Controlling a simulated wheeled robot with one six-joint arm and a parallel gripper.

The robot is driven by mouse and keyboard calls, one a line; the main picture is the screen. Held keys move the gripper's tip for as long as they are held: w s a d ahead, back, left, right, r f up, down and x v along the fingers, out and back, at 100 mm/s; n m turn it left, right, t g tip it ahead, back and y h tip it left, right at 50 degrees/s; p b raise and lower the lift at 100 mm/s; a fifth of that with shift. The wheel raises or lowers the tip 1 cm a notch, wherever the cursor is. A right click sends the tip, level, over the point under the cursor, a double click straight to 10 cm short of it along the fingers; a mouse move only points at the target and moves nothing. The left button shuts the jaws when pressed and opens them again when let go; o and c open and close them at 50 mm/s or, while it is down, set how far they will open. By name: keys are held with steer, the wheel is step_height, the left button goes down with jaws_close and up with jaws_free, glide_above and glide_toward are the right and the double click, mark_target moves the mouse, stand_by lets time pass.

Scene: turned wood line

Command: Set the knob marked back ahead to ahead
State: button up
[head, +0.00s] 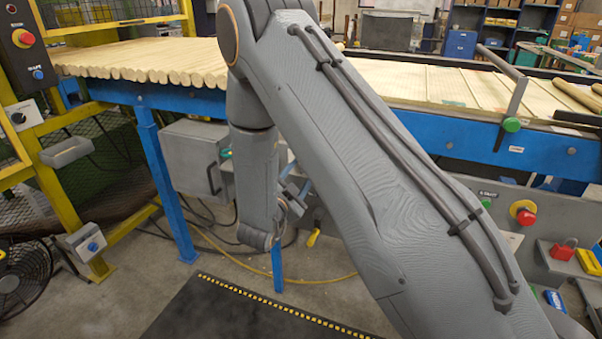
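I cannot read a knob marked back ahead in the head view. A dark rotary selector (18,117) with a white surround sits on a grey box on the yellow frame at the far left; its marking is too small to read. The grey control panel (510,238) at the right is partly covered by my arm, so a knob there could be hidden. My arm crosses the middle of the view, and its wrist hangs low in front of the blue table legs. My gripper is mostly hidden behind the forearm, and its fingers are not clear.
A red stop button (523,213), a green button (486,202) and a red padlock (563,250) are on the right panel. Another red stop button (23,39) is at upper left. Wood lies on the blue-framed table (520,148). A black mat (225,315) covers floor in front.

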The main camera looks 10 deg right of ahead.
steer(key=v, duration=0.6)
steer(key=shift+s, duration=0.15)
steer(key=shift+a, duration=0.15)
steer(key=s+d+r+n+g+y+p, duration=0.1)
steer(key=s+r+n+g+y+p, duration=0.1)
steer(key=s+n+g, duration=0.3)
steer(key=s+d+r+n+g+y+p, duration=0.2)
steer(key=s+r+n+g+y, duration=0.2)
steer(key=s, duration=1)
steer(key=s+d+r+n+g+y+p, duration=0.1)
steer(key=s+r+n+g+y+p, duration=0.2)
steer(key=s+n, duration=0.4)
steer(key=s+r+g+y, duration=0.1)
steer(key=s+g, duration=0.1)
steer(key=s, duration=0.1)
steer(key=shift+s+d+r+g+y, duration=0.15)
steer(key=shift+s+g+y, duration=0.05)
steer(key=shift+g+y, duration=0.1)
